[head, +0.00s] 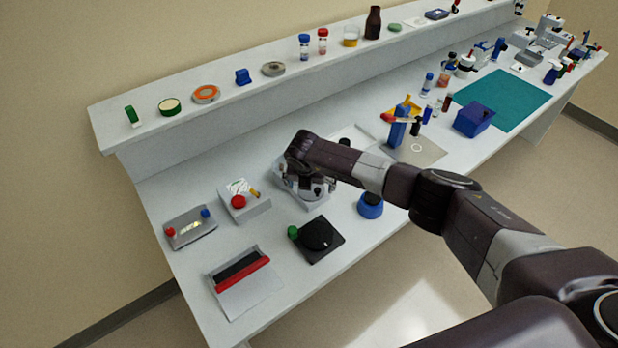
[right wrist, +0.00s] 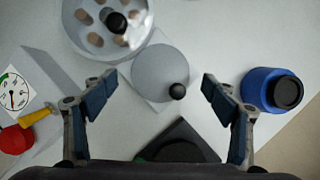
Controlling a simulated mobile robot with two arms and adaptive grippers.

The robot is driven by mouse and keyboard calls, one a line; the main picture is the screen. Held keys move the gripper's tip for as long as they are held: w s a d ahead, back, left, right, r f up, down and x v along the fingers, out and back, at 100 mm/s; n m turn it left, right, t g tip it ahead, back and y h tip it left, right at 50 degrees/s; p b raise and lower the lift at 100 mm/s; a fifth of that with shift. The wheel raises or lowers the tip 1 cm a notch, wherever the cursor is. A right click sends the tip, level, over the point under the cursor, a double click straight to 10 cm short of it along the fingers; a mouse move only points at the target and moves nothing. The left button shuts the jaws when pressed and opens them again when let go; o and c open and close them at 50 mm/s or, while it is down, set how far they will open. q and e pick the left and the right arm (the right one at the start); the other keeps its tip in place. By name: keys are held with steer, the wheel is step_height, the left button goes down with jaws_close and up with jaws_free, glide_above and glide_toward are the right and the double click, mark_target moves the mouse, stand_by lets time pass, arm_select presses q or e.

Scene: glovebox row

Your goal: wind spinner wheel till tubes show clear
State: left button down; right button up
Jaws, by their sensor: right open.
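The spinner shows in the right wrist view as a white round drum (right wrist: 98,50) with several brown tube ends in it and a black knob on top, cut off by the top edge. Beside it is a flat grey crank wheel (right wrist: 160,68) with a small black knob (right wrist: 177,92) at its rim. My right gripper (right wrist: 160,93) is open above the wheel, its two blue-padded fingers spread either side of the knob, nothing between them held. In the head view my arm hides most of the spinner. My left gripper is out of view.
A blue jar with a black lid (right wrist: 272,90) is right of the gripper. A box with a red button (head: 238,201), gauge and yellow handle stands left. A black plate with a disc and green knob (head: 318,238) lies nearer the front edge. The shelf (head: 130,150) runs behind.

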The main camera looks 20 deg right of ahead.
steer(key=v, duration=1)
steer(key=shift+r, duration=0.3)
steer(key=shift+s+a, duration=0.15)
steer(key=shift+a, duration=0.05)
